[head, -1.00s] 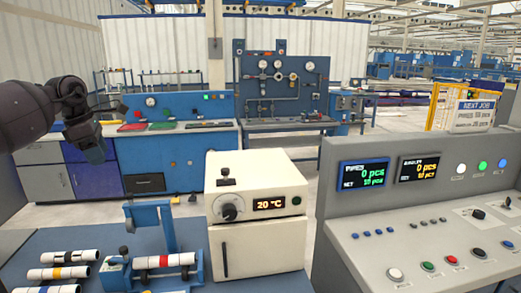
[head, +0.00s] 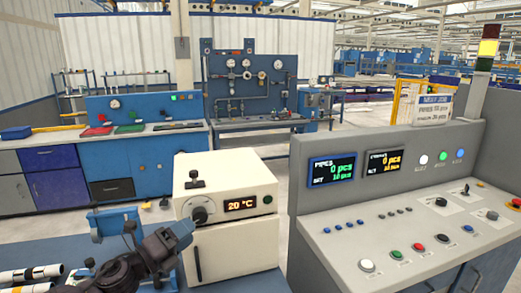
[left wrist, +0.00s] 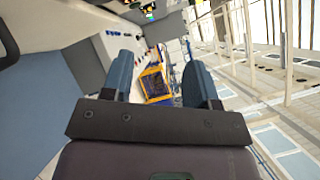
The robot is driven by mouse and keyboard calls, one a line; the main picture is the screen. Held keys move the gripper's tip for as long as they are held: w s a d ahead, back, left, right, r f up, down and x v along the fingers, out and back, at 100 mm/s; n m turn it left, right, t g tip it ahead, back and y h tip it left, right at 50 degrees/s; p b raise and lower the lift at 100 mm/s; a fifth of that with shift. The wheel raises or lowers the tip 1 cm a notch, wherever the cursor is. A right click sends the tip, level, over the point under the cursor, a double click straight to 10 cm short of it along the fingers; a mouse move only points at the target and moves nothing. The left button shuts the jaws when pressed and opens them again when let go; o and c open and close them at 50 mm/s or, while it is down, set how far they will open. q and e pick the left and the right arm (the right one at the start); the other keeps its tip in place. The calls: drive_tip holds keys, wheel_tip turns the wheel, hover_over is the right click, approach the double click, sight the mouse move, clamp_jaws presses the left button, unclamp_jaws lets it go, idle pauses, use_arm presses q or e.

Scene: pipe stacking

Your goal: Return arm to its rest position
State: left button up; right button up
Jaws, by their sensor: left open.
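My left arm comes in at the bottom left of the head view, and its left gripper (head: 182,231) is in front of the lower left part of a cream heater box (head: 235,252) with a 20 °C display. In the left wrist view the two fingers of the left gripper (left wrist: 158,80) are spread apart with nothing between them. My right gripper is not in view.
White pipes with coloured bands (head: 32,275) lie at the bottom left on the blue bench. A grey control console (head: 350,245) with buttons and two displays fills the right. A blue workbench (head: 155,160) and an upright gauge panel (head: 250,85) stand behind.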

use_arm(q)
drive_tip(key=s+a+f+n+g+y, duration=0.1)
drive_tip(key=s+a+f+n+y, duration=0.45)
drive_tip(key=n, duration=0.65)
drive_tip(key=s+a+f+n+y, duration=0.3)
drive_tip(key=s+f+n+y, duration=0.3)
drive_tip(key=s+n+y, duration=0.4)
drive_tip(key=s+a+f+n+g+h, duration=0.1)
drive_tip(key=s+f+n+g, duration=0.3)
drive_tip(key=s, duration=0.6)
drive_tip(key=s+f+n+g+h, duration=0.1)
drive_tip(key=s+f+n+g, duration=0.2)
drive_tip(key=s+n+g, duration=0.5)
drive_tip(key=w+f+m+t+b, duration=0.1)
drive_tip(key=f+t+b, duration=0.3)
drive_tip(key=f, duration=0.6)
drive_tip(key=w+f+m+t+b, duration=0.2)
drive_tip(key=f+t+b, duration=0.3)
drive_tip(key=f, duration=0.5)
drive_tip(key=shift+w+f+h+b, duration=0.3)
drive_tip(key=shift+w+b, duration=0.2)
drive_tip(key=shift+w, duration=0.3)
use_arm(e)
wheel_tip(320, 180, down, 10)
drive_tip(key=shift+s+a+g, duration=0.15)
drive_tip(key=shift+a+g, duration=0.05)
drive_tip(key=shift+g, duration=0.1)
